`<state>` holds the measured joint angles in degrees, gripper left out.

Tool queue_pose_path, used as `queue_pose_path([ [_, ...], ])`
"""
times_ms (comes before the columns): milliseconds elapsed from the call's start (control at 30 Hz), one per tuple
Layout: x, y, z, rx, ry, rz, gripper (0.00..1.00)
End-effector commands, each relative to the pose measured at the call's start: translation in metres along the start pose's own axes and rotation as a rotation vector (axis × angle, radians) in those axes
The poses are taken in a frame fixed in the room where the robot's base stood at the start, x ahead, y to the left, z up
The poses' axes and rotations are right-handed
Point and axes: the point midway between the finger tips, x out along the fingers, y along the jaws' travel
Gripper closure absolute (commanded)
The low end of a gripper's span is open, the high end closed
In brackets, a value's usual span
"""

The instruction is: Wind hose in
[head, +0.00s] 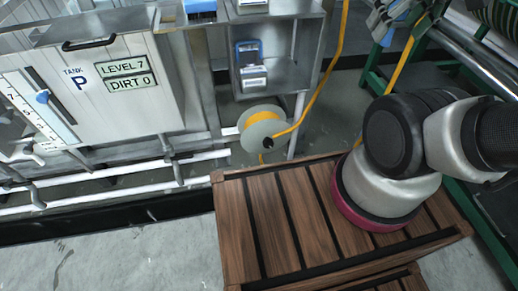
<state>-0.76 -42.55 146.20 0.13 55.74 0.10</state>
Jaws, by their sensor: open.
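A pale grey hose reel (251,137) with a yellow-orange core of wound hose stands low beside the metal cabinet. A dark knob (268,143) sits on its near face. The yellow hose (318,88) leaves the reel to the right, climbs and runs out of the top edge. Another yellow length (403,62) slants from the top right down behind my arm. I cannot see whether the two lengths join. My arm leaves the right edge, and I make out no gripper in this view.
A tank (150,105) marked P, LEVEL 7 and DIRT 0, stands left. White pipes (110,192) run low below it. A slatted wooden top (262,225) lies in front of the reel. Green framing (375,80) and rollers stand right. Bare floor (110,255) shows front left.

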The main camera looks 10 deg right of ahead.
Motion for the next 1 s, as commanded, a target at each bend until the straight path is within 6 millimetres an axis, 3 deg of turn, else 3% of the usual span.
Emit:
queue_pose_path([
  [367,0.033,-0.007,0.0,-0.033,-0.153,-0.009,0.31],
  [667,0.077,-0.019,-0.007,-0.074,-0.355,-0.016,0.31],
  [867,0.138,-0.038,-0.023,-0.109,-0.53,-0.024,0.31],
  [1000,0.195,-0.056,-0.034,-0.125,-0.614,-0.029,0.31],
])
